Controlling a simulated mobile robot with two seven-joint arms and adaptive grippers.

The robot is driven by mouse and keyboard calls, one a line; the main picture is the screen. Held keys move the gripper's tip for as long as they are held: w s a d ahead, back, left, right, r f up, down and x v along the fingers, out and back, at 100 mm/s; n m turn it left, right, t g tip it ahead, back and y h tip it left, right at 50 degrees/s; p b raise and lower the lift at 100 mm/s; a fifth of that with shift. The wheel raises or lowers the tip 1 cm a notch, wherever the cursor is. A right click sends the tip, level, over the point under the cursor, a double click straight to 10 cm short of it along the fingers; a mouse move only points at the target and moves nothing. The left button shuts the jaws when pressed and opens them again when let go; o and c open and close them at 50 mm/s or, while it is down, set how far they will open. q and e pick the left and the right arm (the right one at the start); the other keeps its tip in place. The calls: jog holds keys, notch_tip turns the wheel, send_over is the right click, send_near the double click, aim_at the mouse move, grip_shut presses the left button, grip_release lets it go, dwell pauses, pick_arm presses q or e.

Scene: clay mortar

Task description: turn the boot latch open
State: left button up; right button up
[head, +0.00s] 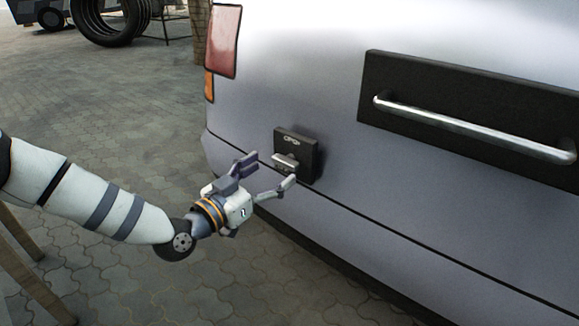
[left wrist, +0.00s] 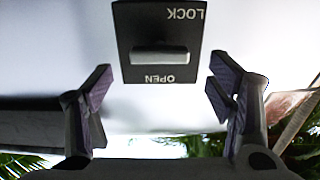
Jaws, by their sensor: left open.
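The boot latch is a small black square plate (head: 308,150) with a silver turn handle (head: 286,161) on the car's grey rear panel. In the left wrist view the plate (left wrist: 158,18) carries the words LOCK and OPEN, upside down, and the handle (left wrist: 160,56) lies as a bar level across the picture between them. My left gripper (head: 267,175) is open in front of the latch, its fingers apart and close to the handle. In the left wrist view its fingers (left wrist: 160,98) stand on either side of the plate with nothing between them. My right gripper is not in view.
A long silver bar handle (head: 475,130) on a black panel (head: 400,75) sits to the right on the car. A red tail light (head: 223,40) is at the upper left of the car. Paved ground (head: 110,200) lies open to the left, with tyres (head: 108,20) far back.

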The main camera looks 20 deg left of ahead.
aim_at(282, 164)
pick_arm(q)
jog(key=b+x, duration=0.1)
jog(key=x, duration=0.4)
jog(key=shift+w+d, duration=0.1)
jog(key=shift+w, duration=0.15)
jog(key=c, duration=1.2)
